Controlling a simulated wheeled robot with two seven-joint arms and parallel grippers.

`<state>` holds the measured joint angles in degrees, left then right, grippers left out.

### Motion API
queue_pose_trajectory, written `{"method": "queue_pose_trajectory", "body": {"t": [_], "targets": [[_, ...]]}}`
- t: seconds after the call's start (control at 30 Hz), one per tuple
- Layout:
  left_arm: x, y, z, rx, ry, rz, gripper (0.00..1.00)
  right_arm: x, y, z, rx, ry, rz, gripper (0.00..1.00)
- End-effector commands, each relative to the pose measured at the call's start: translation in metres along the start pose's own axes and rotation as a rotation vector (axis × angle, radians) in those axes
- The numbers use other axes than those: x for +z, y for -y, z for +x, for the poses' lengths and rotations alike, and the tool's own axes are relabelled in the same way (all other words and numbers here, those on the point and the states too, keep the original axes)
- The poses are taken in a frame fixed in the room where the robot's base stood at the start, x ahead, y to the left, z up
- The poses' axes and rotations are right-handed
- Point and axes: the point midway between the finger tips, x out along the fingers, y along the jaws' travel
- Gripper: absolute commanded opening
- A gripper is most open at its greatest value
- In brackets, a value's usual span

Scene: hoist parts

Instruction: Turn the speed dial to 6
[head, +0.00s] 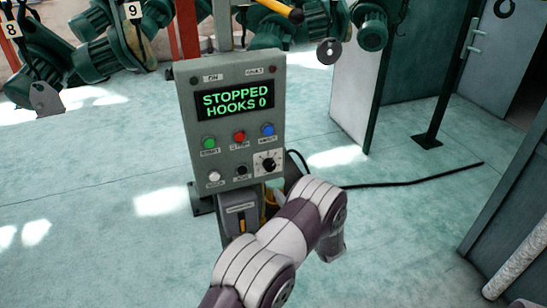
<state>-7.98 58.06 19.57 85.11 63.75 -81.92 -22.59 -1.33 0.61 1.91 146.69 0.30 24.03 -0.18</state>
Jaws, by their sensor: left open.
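The speed dial (268,163) is a black knob on a white plate at the lower right of the grey control panel (232,125). Its marks are too small to read, so I cannot tell its setting. The panel's display (235,100) reads "STOPPED HOOKS 0" in green. My left arm reaches up from the bottom edge and bends down to the right. My left gripper (331,250) is open, below and to the right of the dial and apart from it. Its fingertips are hard to make out. My right gripper is not in view.
Green (209,143), red (239,137) and blue (268,130) buttons sit above the dial. A white button (214,177) and a small black knob (241,170) are left of it. Green hoists (270,40) hang behind. A black cable (415,180) crosses the open floor.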

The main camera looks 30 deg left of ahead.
Motion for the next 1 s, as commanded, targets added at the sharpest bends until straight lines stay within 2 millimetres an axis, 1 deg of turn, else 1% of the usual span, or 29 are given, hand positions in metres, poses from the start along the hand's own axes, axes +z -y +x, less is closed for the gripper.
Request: {"method": "queue_pose_trajectory", "body": {"t": [0.07, 0.17, 0.2, 0.3, 0.4, 0.5, 0.6, 0.87, 0.9, 0.97, 1.0], "targets": [[-0.003, 0.003, 0.014, -0.011, -0.006, 0.0, 0.68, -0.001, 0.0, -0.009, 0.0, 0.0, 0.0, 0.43], [-0.005, 0.003, 0.04, -0.01, -0.004, -0.001, 0.68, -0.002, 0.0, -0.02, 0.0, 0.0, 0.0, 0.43], [-0.005, 0.004, 0.051, -0.01, -0.005, -0.002, 0.68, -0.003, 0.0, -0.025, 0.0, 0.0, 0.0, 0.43], [-0.005, 0.004, 0.077, -0.009, -0.005, -0.003, 0.68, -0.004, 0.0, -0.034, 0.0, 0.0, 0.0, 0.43], [-0.004, 0.003, 0.098, -0.007, -0.004, -0.003, 0.68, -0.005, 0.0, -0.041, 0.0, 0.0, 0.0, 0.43], [-0.002, 0.002, 0.111, -0.005, -0.004, -0.002, 0.68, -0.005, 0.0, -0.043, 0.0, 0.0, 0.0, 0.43], [-0.001, 0.001, 0.118, -0.004, -0.004, -0.002, 0.68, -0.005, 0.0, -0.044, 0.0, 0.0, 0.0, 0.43], [-0.001, 0.001, 0.121, -0.003, -0.004, -0.003, 0.68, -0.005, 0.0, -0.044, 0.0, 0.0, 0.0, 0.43], [-0.001, 0.001, 0.121, -0.003, -0.004, -0.003, 0.65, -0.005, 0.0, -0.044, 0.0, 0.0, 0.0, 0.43], [-0.001, 0.001, 0.12, -0.003, -0.004, -0.003, 0.45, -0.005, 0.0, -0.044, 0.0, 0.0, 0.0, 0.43], [-0.001, 0.001, 0.12, -0.003, -0.004, -0.003, 0.32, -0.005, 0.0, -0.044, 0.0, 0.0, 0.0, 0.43]]}}
